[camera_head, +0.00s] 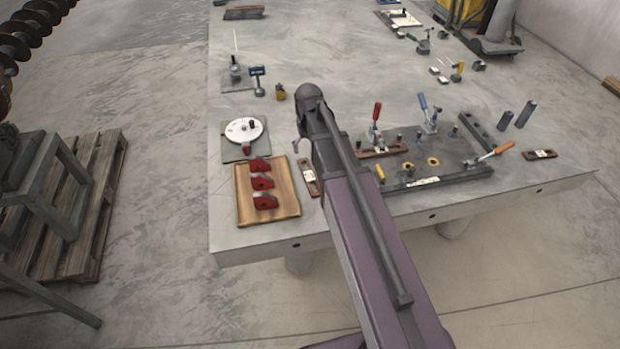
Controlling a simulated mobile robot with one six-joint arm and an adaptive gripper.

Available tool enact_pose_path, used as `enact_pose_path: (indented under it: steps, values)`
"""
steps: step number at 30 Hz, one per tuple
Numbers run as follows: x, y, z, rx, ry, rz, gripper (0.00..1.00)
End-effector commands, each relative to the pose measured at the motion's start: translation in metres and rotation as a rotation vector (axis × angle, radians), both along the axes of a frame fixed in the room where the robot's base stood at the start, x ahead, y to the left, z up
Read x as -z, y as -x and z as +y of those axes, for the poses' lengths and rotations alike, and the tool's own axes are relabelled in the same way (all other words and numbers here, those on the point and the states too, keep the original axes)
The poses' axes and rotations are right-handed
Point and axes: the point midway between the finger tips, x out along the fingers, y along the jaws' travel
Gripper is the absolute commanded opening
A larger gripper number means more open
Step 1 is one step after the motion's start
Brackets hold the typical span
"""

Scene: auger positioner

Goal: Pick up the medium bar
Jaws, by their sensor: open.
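Several brown bars with white labels lie on the grey table (420,75). One bar (308,180) lies just left of my arm, beside the wooden tray. Another bar (540,155) lies near the table's right front. A longer brown bar (395,149) lies at the dark fixture plate (455,152), partly behind my arm. I cannot tell which is the medium bar; the labels are too small to read. My arm reaches over the table from the lower right, and I cannot make out my gripper, which seems hidden behind it.
The wooden tray (244,210) holds three red blocks (262,182). A white dial (243,130) sits behind it. Clamps with red (377,112), blue (423,102) and orange (489,154) handles stand around the fixture. Two dark posts (504,121) (526,114) stand right.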

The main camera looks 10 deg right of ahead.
Motion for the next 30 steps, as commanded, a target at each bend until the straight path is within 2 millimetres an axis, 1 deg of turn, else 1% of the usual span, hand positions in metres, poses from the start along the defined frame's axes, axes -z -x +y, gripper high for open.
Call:
enact_pose_path:
  steps: [1, 6, 24, 30]
  values:
    - [0.007, 0.000, 0.000, 0.000, 0.000, 0.000, 0.97]
    - [0.020, 0.000, 0.000, 0.001, 0.000, 0.000, 0.97]
    - [0.065, 0.000, -0.001, 0.002, 0.000, 0.000, 0.97]
    - [0.076, 0.000, -0.002, 0.002, 0.000, 0.000, 0.97]
